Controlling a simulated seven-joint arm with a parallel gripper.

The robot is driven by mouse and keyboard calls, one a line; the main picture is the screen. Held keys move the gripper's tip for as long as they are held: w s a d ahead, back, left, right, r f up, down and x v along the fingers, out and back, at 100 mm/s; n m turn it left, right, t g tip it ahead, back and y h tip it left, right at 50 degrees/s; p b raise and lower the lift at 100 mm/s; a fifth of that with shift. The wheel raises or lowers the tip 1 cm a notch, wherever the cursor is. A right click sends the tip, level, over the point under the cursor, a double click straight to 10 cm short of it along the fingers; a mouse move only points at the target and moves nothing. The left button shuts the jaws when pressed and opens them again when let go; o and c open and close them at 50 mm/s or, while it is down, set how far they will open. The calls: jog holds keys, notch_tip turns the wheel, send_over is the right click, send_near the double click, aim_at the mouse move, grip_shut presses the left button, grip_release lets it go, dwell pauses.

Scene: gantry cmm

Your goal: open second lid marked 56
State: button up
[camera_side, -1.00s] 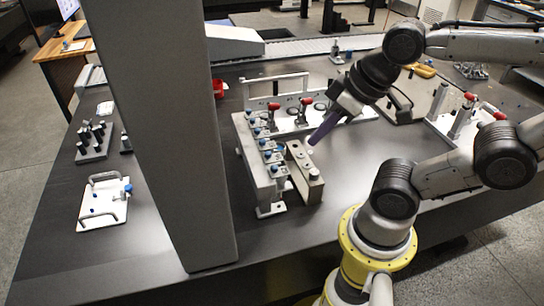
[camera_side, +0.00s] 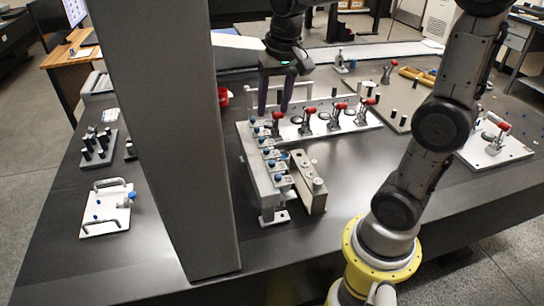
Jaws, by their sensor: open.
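My gripper (camera_side: 273,109) has two purple fingers that point down, apart, with nothing visible between them. It hangs over the far end of a grey rail fixture (camera_side: 268,193), above or behind its far blue-topped parts; the exact height is unclear. Several small grey pieces with blue knobs (camera_side: 274,165) sit in a row along this fixture and may be the lids. No number 56 is readable, so I cannot tell which one is marked. A grey bar (camera_side: 309,182) with round studs lies beside the row on the right.
A white plate (camera_side: 348,123) with several red-handled clamps (camera_side: 340,106) stands close behind and right of the fixture. A thick grey column (camera_side: 170,150) rises on the left. The dark table (camera_side: 365,160) is bare right of the bar.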

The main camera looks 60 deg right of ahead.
jog(key=m+g, duration=0.1)
jog(key=g, duration=0.1)
send_over(271, 162)
notch_tip(271, 162, down, 5)
notch_tip(271, 162, down, 14)
jog(key=shift+s+d+f, duration=0.1)
jog(key=shift+f, duration=0.1)
grip_shut()
dwell(1.4)
